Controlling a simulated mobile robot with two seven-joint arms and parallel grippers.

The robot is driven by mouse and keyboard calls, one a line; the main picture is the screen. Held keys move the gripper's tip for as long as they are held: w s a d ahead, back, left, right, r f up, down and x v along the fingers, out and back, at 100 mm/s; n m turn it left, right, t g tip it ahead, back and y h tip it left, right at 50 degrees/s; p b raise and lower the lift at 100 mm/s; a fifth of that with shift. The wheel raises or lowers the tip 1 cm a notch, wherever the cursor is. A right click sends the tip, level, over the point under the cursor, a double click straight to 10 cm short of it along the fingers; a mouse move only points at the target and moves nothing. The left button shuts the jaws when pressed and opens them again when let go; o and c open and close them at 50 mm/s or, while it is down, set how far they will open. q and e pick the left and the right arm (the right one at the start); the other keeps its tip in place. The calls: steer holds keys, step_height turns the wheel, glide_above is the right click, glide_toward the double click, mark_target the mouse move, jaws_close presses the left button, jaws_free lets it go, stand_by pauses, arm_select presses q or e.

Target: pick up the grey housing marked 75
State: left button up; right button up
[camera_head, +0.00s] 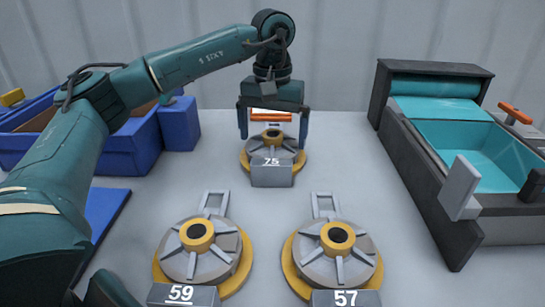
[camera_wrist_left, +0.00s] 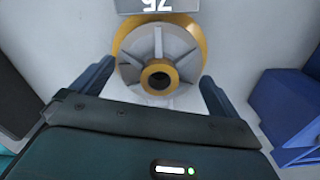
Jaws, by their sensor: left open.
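The grey housing marked 75 (camera_head: 272,149) sits on a yellow round base at the back middle of the table, its label plate facing me. It also shows in the left wrist view (camera_wrist_left: 160,55), with its dark-centred yellow hub between the fingers and the label upside down at the top. My left gripper (camera_head: 273,130) is open above and behind the housing, one finger on either side. In the left wrist view, the fingers (camera_wrist_left: 150,80) are apart with nothing held between them. An orange and white piece shows between the fingers in the head view. My right gripper is not seen.
Housings marked 59 (camera_head: 205,262) and 57 (camera_head: 325,268) stand in front on yellow bases, each with a grey loop behind. A dark conveyor with a teal belt (camera_head: 455,125) is at the right. Blue bins (camera_head: 180,125) are at the left. The table between is clear.

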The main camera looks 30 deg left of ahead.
arm_select(q)
steer(key=shift+f, duration=0.75)
steer(key=shift+c, duration=0.3)
steer(key=c, duration=1)
